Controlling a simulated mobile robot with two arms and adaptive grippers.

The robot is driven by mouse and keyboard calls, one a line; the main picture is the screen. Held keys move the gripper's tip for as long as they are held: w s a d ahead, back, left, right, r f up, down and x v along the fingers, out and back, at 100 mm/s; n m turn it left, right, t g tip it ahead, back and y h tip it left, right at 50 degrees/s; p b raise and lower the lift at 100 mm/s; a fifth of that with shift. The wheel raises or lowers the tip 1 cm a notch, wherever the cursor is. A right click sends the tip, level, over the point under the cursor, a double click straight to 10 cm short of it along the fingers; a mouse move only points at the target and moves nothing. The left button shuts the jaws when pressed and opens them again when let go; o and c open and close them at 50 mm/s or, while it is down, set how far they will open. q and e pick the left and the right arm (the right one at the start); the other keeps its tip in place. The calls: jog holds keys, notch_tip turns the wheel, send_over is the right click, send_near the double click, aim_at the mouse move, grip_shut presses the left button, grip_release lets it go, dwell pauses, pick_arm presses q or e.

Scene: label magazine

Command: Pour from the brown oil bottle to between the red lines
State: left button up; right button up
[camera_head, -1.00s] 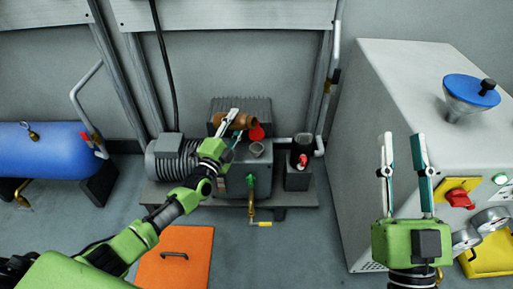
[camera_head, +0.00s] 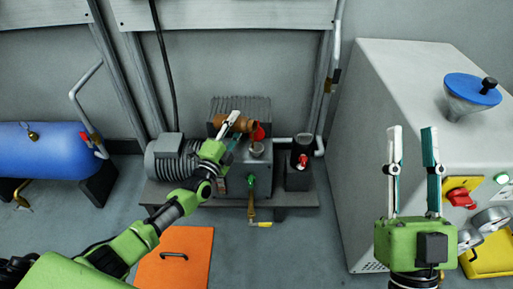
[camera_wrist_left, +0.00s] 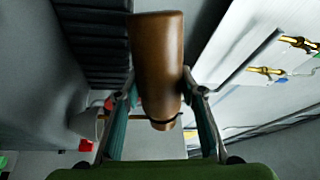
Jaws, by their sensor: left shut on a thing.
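The brown oil bottle (camera_head: 220,121) is tipped nearly flat above the grey pump box (camera_head: 262,186), its mouth end to the right. My left gripper (camera_head: 234,124) is shut on it; the left wrist view shows the bottle (camera_wrist_left: 158,60) between both fingers (camera_wrist_left: 160,112). A red piece (camera_head: 258,131) is just right of the mouth, above the round filler opening (camera_head: 257,149) on the box. I cannot tell whether it touches the bottle. No oil stream is clear, and I cannot make out the red lines. My right gripper (camera_head: 412,145) is open and empty, upright at right.
A ribbed motor (camera_head: 172,160) stands left of the pump box, and a dark canister with a red part (camera_head: 300,165) to its right. A green-handled valve (camera_head: 251,181) is on the box front. A large grey cabinet (camera_head: 375,130) fills the right. An orange panel (camera_head: 190,245) lies on the floor.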

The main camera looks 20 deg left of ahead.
pick_arm(q)
jog(key=shift+f+m, duration=0.25)
jog(key=shift+m, duration=0.05)
pick_arm(e)
jog(key=shift+s+r+t, duration=0.4)
jog(key=shift+s+r, duration=0.1)
jog(key=shift+s, duration=0.05)
dwell(0.6)
